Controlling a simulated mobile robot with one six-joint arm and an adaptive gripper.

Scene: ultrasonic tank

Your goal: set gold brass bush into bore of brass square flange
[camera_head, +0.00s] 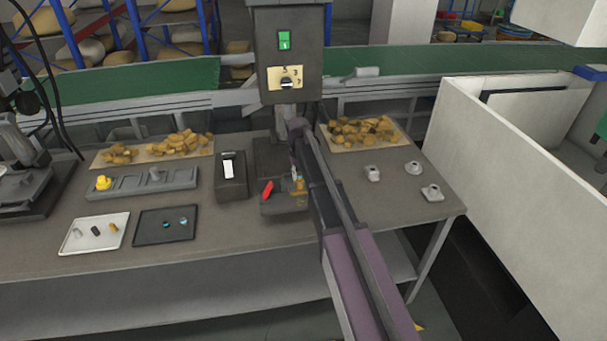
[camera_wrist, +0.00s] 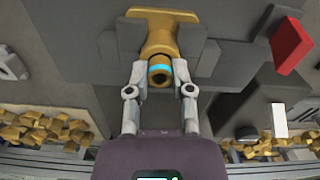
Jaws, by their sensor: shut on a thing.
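In the wrist view my gripper (camera_wrist: 160,90) is shut on the gold brass bush (camera_wrist: 159,81), a short hollow piece with a cyan band. The brass square flange (camera_wrist: 155,36) is directly beyond it, gold with a wide end and a narrower hub facing the bush. The bush lines up with this hub, and their outlines meet. I cannot tell whether the bush is inside the bore, which is hidden. In the head view my arm covers most of the gripper; a bit of gold (camera_head: 299,186) shows beside it.
A red handle (camera_head: 267,189) stands close to the gripper. A grey rack (camera_head: 130,184) holds a yellow part. A white tray (camera_head: 85,243) and a black tray (camera_head: 160,236) hold small parts. Several grey flanges (camera_head: 432,192) lie to the right. A dark machine column (camera_head: 285,60) rises behind.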

